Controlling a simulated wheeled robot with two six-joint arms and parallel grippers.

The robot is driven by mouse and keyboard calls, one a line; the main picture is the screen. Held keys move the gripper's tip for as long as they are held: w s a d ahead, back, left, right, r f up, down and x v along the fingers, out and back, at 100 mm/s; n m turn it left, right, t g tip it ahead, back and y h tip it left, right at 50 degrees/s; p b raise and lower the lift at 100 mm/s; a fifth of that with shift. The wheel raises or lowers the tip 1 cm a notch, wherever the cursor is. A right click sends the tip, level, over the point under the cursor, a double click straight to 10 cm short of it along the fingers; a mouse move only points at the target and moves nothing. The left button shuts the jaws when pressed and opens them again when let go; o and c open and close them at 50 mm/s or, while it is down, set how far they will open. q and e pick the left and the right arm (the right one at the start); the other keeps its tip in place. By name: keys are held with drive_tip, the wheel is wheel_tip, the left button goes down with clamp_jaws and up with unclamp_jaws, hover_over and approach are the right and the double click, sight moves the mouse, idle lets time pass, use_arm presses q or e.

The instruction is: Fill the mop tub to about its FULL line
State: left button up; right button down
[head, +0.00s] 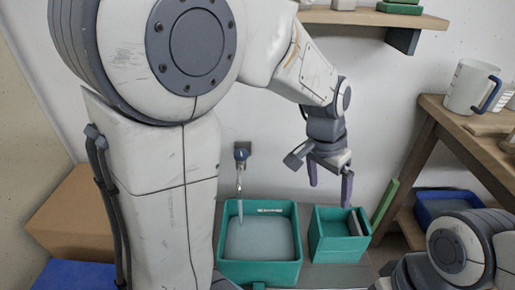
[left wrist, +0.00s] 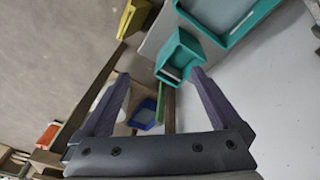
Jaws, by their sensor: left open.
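A teal tub (head: 289,268) stands below a wall tap (head: 241,156) with a blue knob. Grey water lies in the tub, and a pale label shows on its far inner wall. A thin pale line hangs from the tap's spout into the tub; I cannot tell whether it is running water. The water's height against a FULL line is too small to read. In the left wrist view part of a large teal tub (left wrist: 232,36) shows at the top. My left gripper (head: 331,185) is open and empty, above and right of the tub, also seen in the left wrist view (left wrist: 160,75).
A smaller teal bucket (head: 336,249) stands right of the tub, below my left gripper. A wooden shelf with a white jug (head: 470,86) and a blue bin (head: 440,205) is at right. Open space surrounds the left gripper.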

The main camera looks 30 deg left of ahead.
use_arm(q)
drive_tip(key=w+a+f+n+t+b, duration=0.1)
drive_tip(key=w+a+f+n+b, duration=0.15)
drive_tip(key=w+a, duration=0.9)
drive_tip(key=n+t+y+b, duration=0.2)
approach(241, 152)
drive_tip(key=b+x, duration=0.2)
drive_tip(key=x, duration=0.6)
drive_tip(key=shift+w+f, duration=0.1)
drive_tip(key=shift+f, duration=0.2)
use_arm(e)
wheel_tip(241, 152, down, 8)
drive_tip(key=shift+r, duration=0.2)
